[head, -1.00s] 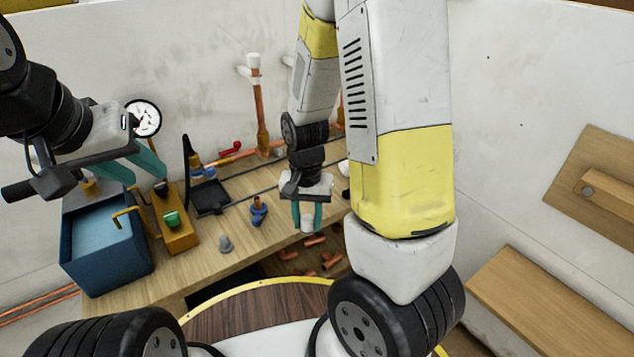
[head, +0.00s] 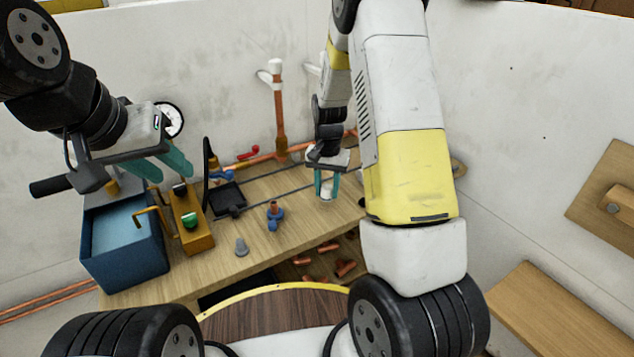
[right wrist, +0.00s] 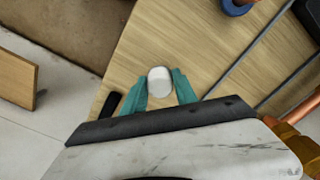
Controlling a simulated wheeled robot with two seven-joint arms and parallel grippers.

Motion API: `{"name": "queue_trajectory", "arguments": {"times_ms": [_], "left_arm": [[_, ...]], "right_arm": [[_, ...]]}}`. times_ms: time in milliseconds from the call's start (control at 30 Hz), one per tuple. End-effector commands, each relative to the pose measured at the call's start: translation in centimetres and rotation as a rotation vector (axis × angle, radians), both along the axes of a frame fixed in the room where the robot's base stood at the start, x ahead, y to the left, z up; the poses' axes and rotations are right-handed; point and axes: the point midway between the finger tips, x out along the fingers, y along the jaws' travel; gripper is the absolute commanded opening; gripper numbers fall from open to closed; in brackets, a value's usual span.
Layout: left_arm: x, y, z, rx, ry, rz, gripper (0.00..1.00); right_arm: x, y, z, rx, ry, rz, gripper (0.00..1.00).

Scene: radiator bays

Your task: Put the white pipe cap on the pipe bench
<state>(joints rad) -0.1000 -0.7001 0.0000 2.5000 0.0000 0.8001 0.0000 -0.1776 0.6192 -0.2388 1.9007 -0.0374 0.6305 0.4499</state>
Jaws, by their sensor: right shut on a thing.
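The white pipe cap (right wrist: 159,82) is between the teal fingertips of my right gripper (right wrist: 160,92) in the right wrist view. In the head view my right gripper (head: 327,184) points down over the right part of the wooden pipe bench (head: 300,205), with the cap (head: 326,194) low between its fingers. I cannot tell whether the cap touches the bench top. My left gripper (head: 160,165) is open and empty, above the blue bin at the left.
Copper pipes rise behind. Orange fittings (head: 345,267) lie below the bench's front edge.

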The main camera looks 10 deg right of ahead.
Motion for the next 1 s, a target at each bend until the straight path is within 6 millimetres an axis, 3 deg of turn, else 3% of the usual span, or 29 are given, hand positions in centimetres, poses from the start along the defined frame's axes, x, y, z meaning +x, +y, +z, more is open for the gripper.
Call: {"name": "queue_trajectory", "arguments": {"times_ms": [200,567,600,667,700,1000], "left_arm": [[0.0,0.0,0.0,0.000,0.000,0.000,0.36],[0.0,0.0,0.0,0.000,0.000,0.000,0.36],[0.0,0.0,0.0,0.000,0.000,0.000,0.36],[0.0,0.0,0.0,0.000,0.000,0.000,0.36],[0.0,0.0,0.0,0.000,0.000,0.000,0.36],[0.0,0.0,0.0,0.000,0.000,0.000,0.36]], "right_arm": [[-0.2,0.1,-3.4,0.000,0.004,0.001,0.00],[-0.2,0.1,-3.8,-0.001,0.004,0.001,0.00],[-0.2,0.1,-3.8,0.000,0.003,0.001,0.40],[-0.2,0.1,-3.8,0.000,0.003,0.001,0.52],[-0.2,0.1,-3.8,0.000,0.003,0.001,0.56],[-0.2,0.1,-3.7,0.000,0.002,0.001,0.56]]}}
